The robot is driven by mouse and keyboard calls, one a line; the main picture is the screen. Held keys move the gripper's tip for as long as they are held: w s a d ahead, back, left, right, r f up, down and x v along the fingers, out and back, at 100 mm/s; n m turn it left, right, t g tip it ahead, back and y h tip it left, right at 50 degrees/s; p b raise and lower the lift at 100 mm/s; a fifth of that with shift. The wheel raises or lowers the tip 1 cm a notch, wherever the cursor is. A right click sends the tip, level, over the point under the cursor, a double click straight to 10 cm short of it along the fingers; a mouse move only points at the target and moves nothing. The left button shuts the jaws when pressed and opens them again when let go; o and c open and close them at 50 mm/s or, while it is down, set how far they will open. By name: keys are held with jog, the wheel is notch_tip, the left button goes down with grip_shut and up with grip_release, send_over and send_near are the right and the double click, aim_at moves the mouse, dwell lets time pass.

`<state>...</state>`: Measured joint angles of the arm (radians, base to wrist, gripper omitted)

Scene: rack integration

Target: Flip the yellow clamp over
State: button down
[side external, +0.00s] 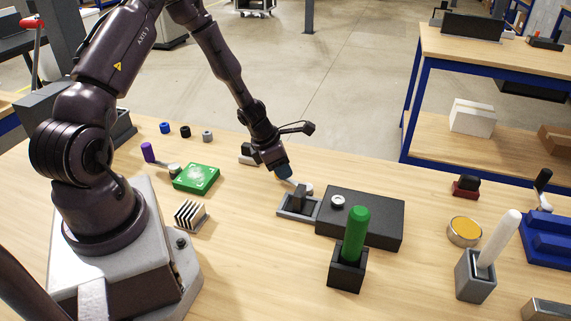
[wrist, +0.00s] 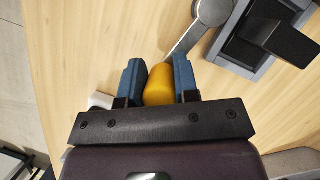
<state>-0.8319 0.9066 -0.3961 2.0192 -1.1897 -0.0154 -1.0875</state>
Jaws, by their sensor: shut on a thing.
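The yellow clamp shows in the wrist view as a yellow rounded handle (wrist: 159,86) with a flat silver lever (wrist: 188,38) running up to a round silver pivot end. My gripper (wrist: 159,80) has its two blue fingers on either side of the yellow handle and is shut on it. In the side view my gripper (side external: 284,173) is low over the table and hides the yellow handle. Only the clamp's silver end (side external: 304,188) shows there, beside a grey fixture (side external: 297,209) holding a dark block.
A black box (side external: 375,222) is right of the fixture, with a green handle (side external: 354,232) in a black holder in front. A green board (side external: 197,177), a purple-handled clamp (side external: 148,152) and a finned heat sink (side external: 189,216) are to the left. The front middle of the table is clear.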

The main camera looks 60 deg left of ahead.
jog(key=shift+s+r+n, duration=0.1)
jog(key=shift+s+n, duration=0.05)
jog(key=shift+n, duration=0.25)
jog(key=shift+d, duration=0.1)
jog(key=c, duration=0.9)
grip_release()
jog(key=shift+o, duration=0.2)
jog(key=shift+s, duration=0.1)
jog(key=d+v, duration=0.1)
jog(key=v, duration=1.1)
jog(key=shift+s+a+r, duration=0.3)
jog(key=shift+a+r, duration=0.05)
